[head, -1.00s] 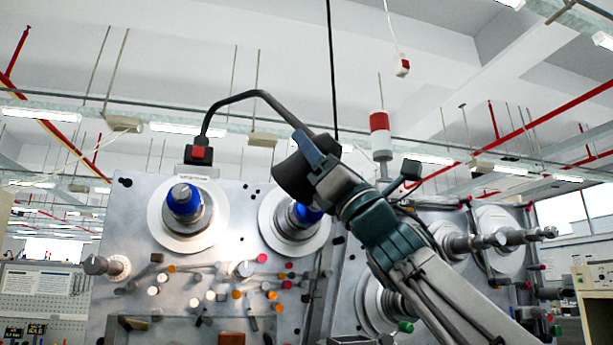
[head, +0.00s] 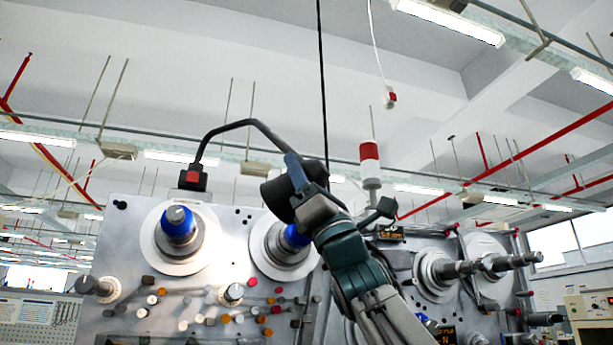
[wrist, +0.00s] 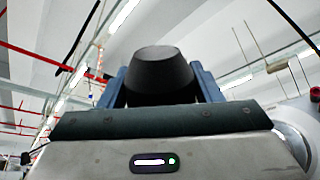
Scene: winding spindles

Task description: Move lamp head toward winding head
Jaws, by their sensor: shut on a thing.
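The lamp head (head: 281,194) is a dark, cup-shaped shade at the end of a curved black arm (head: 235,125). The arm rises from a base with a red switch (head: 193,178) on top of the machine panel. My gripper (head: 296,174) is shut on the lamp head, with a blue finger showing on its upper side. In the wrist view the lamp head (wrist: 160,76) sits between both blue fingers. Below it, a winding head with a blue core (head: 295,237) and white disc is partly hidden by the lamp head and my gripper.
A second blue-cored spindle (head: 178,228) is at the left of the panel (head: 128,242). Several coloured knobs lie below. A red and white signal light (head: 370,165) stands right of my gripper. More spindles (head: 470,268) stick out at the right. A black cable (head: 322,80) hangs above.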

